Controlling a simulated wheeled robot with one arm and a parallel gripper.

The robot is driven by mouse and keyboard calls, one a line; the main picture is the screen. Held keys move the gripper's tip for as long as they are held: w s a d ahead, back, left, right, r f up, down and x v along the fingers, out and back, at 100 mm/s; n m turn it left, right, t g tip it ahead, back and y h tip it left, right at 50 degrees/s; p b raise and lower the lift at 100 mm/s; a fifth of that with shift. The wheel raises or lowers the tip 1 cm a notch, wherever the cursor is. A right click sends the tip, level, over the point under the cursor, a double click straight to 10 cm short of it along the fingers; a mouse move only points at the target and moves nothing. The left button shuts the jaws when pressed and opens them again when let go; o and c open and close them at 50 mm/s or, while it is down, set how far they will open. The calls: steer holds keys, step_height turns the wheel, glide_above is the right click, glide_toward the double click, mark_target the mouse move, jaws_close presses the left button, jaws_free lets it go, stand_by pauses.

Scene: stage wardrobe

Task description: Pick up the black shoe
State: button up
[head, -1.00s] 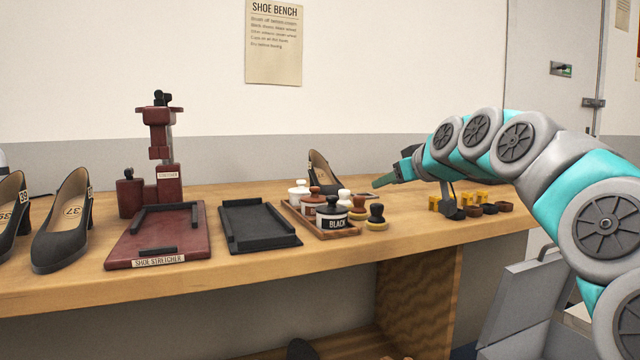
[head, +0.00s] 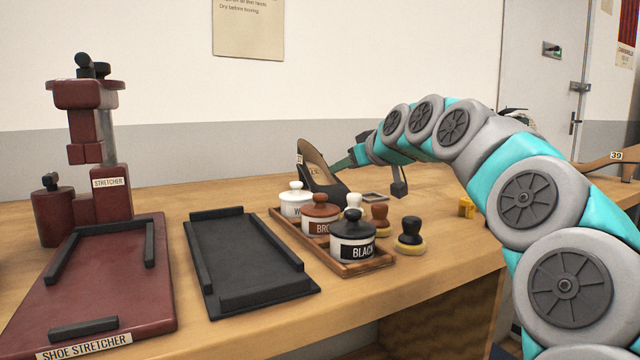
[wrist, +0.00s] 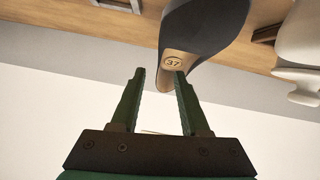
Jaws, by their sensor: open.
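The black shoe (head: 322,184) stands on the bench behind the polish jars, its tan insole showing. In the wrist view the shoe (wrist: 211,23) has its insole end, marked 37, just beyond my fingertips. My gripper (head: 346,162) is at the shoe's right side in the head view, its green fingers close to the upper. In the wrist view my gripper (wrist: 159,72) is open, with nothing held between the fingers. The right fingertip overlaps the insole end in the picture; I cannot tell whether it touches.
A wooden tray (head: 345,270) with white, brown and black polish jars stands in front of the shoe. Brushes (head: 410,234) stand to its right. A black tray (head: 245,265) and a red shoe stretcher (head: 150,300) are at left.

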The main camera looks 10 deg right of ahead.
mark_target(322, 171)
steer(key=x, duration=0.5)
steer(key=shift+w+f, duration=0.2)
steer(key=shift+f, duration=0.25)
jaws_close()
stand_by(1.1)
